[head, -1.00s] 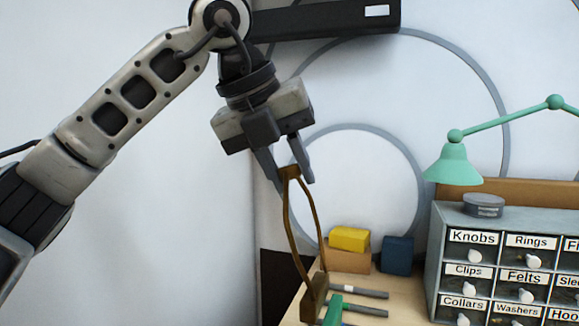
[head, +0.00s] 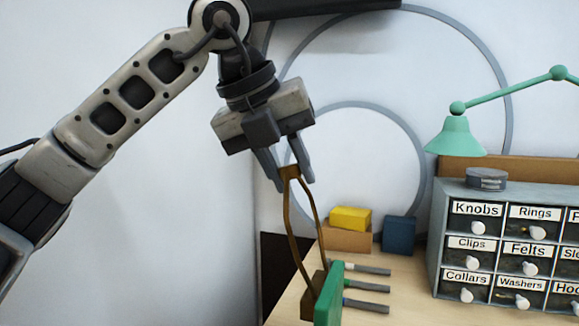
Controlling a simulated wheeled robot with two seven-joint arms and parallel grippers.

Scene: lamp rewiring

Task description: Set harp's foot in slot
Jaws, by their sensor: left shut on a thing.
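The harp (head: 291,225) is a brass-brown loop, narrow at the top and wider at its foot. My left gripper (head: 285,178) is shut on the top end of the harp, which hangs nearly upright below it. The harp's lower end reaches a brown block-like foot (head: 312,306) at the bench's front left, partly covered by a green piece (head: 329,292). I cannot tell whether the foot touches the bench or the green piece. The slot cannot be made out. My right gripper is not in view.
A yellow block (head: 350,217) on a wooden block and a blue block (head: 398,234) stand behind. A labelled drawer cabinet (head: 437,245) with a round tin (head: 486,179) and a green lamp (head: 456,136) are at right.

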